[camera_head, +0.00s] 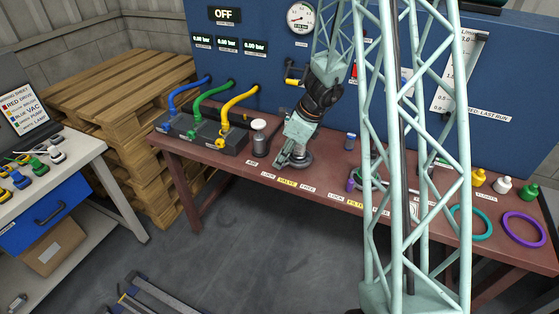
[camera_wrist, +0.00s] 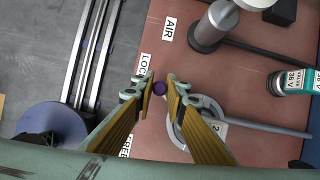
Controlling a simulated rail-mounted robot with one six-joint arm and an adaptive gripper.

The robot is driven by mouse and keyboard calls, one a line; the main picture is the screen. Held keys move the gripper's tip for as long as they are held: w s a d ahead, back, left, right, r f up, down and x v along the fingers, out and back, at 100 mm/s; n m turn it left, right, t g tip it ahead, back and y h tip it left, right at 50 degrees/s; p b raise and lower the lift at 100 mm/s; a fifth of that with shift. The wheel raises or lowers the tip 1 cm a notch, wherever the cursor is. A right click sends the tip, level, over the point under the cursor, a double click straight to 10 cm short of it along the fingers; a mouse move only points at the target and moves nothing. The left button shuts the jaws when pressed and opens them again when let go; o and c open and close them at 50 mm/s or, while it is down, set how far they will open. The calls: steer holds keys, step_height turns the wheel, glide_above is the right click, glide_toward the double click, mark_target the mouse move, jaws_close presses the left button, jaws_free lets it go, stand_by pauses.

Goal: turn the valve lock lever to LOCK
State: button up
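The valve lock lever's purple knob (camera_wrist: 160,89) shows in the wrist view. Its round grey base (camera_wrist: 178,136) is partly hidden behind my right finger. The knob lies up and left of the base, on the side of the LOCK label (camera_wrist: 145,64); the FREE label (camera_wrist: 126,146) is lower. My gripper (camera_wrist: 160,84) has its fingers on either side of the knob, with a narrow gap on each side, so it looks open. In the head view my gripper (camera_head: 284,157) is low over the bench at the valve station and hides the knob; the grey base (camera_head: 303,160) shows beside it.
A metal cylinder (camera_head: 260,138) stands left of the gripper near the AIR label (camera_wrist: 168,28). A labelled bottle (camera_wrist: 292,82) is at right. A second station with a purple knob (camera_head: 351,185) lies farther right. The bench's front edge (camera_head: 246,173) is close.

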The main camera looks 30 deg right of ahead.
steer(key=o, duration=0.4)
steer(key=shift+d+f, duration=0.1)
steer(key=shift+d, duration=0.1)
steer(key=shift+a, duration=0.1)
steer(key=shift+r, duration=0.2)
steer(key=shift+s+r, duration=0.2)
steer(key=shift+r, duration=0.45)
steer(key=shift+d+v, duration=0.2)
steer(key=shift+v, duration=5)
steer(key=shift+f, duration=0.15)
